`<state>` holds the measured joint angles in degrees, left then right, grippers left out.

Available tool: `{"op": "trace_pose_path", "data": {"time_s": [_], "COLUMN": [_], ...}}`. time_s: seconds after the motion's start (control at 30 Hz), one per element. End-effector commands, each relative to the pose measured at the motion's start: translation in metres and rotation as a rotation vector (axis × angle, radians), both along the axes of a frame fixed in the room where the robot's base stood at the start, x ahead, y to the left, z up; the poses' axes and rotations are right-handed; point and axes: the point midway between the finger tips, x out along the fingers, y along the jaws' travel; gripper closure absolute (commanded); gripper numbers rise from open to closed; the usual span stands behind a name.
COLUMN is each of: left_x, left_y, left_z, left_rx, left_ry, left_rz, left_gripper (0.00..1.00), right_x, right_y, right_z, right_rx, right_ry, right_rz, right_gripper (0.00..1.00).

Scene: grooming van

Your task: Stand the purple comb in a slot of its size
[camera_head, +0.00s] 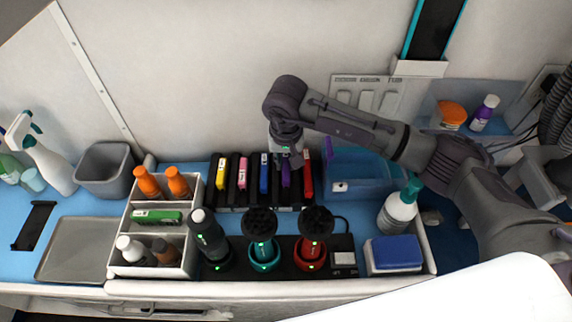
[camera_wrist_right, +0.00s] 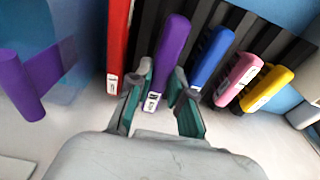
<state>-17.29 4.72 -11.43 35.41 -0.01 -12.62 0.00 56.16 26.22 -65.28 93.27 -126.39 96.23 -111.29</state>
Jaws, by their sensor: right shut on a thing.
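The purple comb (camera_head: 286,177) is upright at the black slotted rack (camera_head: 233,203), between the blue comb (camera_head: 264,172) and the red comb (camera_head: 307,175). My right gripper (camera_head: 287,155) comes down from above and is shut on its upper end. In the right wrist view the purple comb (camera_wrist_right: 170,55) runs between the two fingers (camera_wrist_right: 162,80), in line with the rack's dark slots. How deep it sits in its slot is hidden. A pink comb (camera_head: 242,171) and a yellow comb (camera_head: 222,168) stand farther left. My left gripper is not in view.
A clear blue bin (camera_head: 358,185) is right of the rack. In front are a white organiser (camera_head: 118,255) with bottles, a dark clipper (camera_head: 208,238) and two round brushes (camera_head: 264,250). A teal-capped bottle (camera_head: 398,212) stands right. The grey tray (camera_head: 80,250) is empty.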

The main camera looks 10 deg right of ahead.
Motion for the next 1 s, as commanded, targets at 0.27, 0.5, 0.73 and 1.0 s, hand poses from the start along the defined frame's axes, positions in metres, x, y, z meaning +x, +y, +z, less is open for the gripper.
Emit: {"op": "trace_pose_path", "data": {"time_s": [0.27, 0.5, 0.73, 1.0], "left_x": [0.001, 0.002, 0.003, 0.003], "left_y": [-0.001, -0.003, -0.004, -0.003], "left_z": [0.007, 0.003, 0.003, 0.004], "left_rx": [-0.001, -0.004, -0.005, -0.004], "left_ry": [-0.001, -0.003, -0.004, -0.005], "left_rz": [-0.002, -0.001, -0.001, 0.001], "left_gripper": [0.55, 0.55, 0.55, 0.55], "right_x": [0.0, 0.0, 0.0, 0.0], "right_y": [0.0, 0.0, 0.0, 0.0], "right_z": [-0.026, -0.029, -0.029, -0.028], "right_rx": [0.0, 0.0, 0.0, 0.0], "right_ry": [0.0, 0.0, 0.001, 0.001], "right_rz": [0.0, 0.001, 0.001, 0.001], "right_gripper": [1.0, 1.0, 0.55, 0.55]}}
